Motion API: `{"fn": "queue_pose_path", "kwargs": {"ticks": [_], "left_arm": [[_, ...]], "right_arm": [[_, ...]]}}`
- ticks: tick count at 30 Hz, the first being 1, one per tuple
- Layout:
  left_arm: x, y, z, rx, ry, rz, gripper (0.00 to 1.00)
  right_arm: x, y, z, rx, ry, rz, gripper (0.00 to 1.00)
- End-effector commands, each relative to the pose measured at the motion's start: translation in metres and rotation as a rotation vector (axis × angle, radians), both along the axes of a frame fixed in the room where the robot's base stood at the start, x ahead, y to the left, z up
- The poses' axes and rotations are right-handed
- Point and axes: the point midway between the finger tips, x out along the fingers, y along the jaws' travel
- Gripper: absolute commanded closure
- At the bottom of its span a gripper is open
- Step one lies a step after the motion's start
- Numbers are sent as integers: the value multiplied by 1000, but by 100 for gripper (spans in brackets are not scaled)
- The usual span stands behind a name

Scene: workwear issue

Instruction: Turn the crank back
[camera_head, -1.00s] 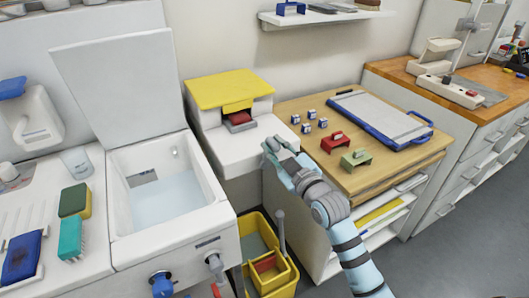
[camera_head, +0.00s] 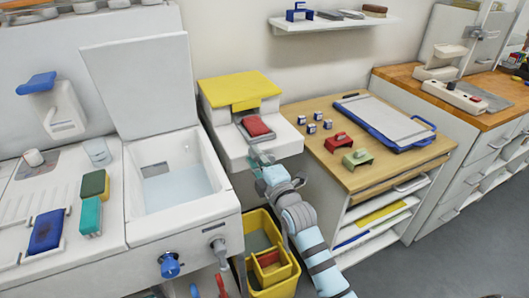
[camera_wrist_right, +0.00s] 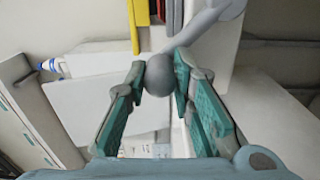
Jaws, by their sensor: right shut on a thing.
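The crank shows in the right wrist view as a grey arm (camera_wrist_right: 207,20) ending in a round grey knob (camera_wrist_right: 158,75). My right gripper (camera_wrist_right: 160,82) is shut on the knob, one finger on each side. In the head view my right gripper (camera_head: 262,162) is at the front of a white machine (camera_head: 285,139) with a yellow top (camera_head: 238,88). There the gripper mostly hides the crank. A red block (camera_head: 256,126) sits in the machine's front recess. My left gripper is not in view.
A white sink with a raised lid (camera_head: 142,85) stands left of the machine. A yellow bucket (camera_head: 287,283) is below the gripper. To the right, a wooden-topped cabinet (camera_head: 376,177) carries a red holder (camera_head: 338,142), a green holder (camera_head: 357,158) and a blue-edged clipboard (camera_head: 395,122).

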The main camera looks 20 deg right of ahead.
Motion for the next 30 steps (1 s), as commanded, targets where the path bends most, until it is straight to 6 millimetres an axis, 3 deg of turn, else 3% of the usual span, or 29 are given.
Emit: {"fn": "queue_pose_path", "kwargs": {"ticks": [4, 27, 28, 30], "left_arm": [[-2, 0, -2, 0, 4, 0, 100], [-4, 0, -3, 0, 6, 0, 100], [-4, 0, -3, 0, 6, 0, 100], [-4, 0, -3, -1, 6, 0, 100]], "right_arm": [[0, 6, -8, -78, 2, 1, 100], [-1, 9, -16, -73, 3, -3, 100], [-1, 9, -16, -74, 3, -3, 76], [-1, 9, -16, -74, 3, -3, 65]]}}
